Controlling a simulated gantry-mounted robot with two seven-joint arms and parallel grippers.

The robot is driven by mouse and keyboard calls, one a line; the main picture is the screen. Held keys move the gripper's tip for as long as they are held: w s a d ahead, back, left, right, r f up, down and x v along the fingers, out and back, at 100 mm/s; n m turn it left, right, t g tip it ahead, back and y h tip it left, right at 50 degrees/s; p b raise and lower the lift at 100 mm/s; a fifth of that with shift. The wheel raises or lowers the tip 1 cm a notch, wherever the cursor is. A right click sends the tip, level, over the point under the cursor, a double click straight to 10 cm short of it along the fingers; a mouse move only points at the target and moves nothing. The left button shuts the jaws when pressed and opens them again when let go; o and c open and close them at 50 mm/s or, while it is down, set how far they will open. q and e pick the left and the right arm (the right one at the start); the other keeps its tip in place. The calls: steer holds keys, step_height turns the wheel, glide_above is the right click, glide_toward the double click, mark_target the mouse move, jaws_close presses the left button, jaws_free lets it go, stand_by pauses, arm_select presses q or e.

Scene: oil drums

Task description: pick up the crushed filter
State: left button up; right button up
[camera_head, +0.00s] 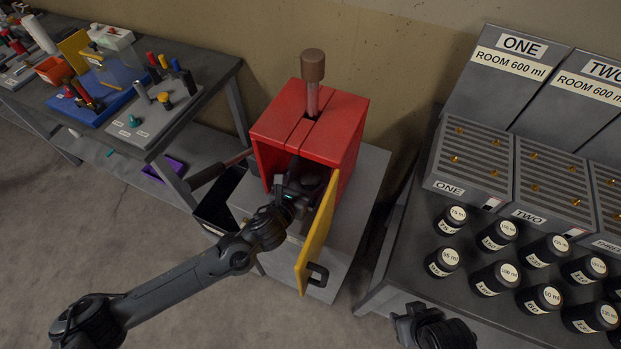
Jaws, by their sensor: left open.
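My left gripper (298,190) reaches into the open front of a red press box (278,127) that stands on a grey stand (366,185). The gripper is open, and its fingertips are largely hidden inside the box. A yellow door (317,235) with a black handle hangs open to the right of my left gripper. I cannot make out the crushed filter; the inside of the box is dark and blocked by my gripper. My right gripper (420,318) is at the bottom edge, in front of the right table, and its jaws cannot be made out.
A plunger (312,70) rises from the box top. A black bin (217,203) stands left of the stand. The right table holds several black bottles (497,277) and labelled racks (470,160). A left bench (210,70) holds tools.

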mark_target(310, 177)
arm_select(q)
steer(key=x, duration=0.5)
steer(key=shift+s+d+b, duration=0.1)
steer(key=shift+d+b, duration=0.05)
steer(key=shift+b, duration=0.2)
steer(key=c, duration=1.1)
steer(key=shift+c, duration=0.7)
steer(key=shift+s+r, duration=0.1)
steer(key=shift+r, duration=0.05)
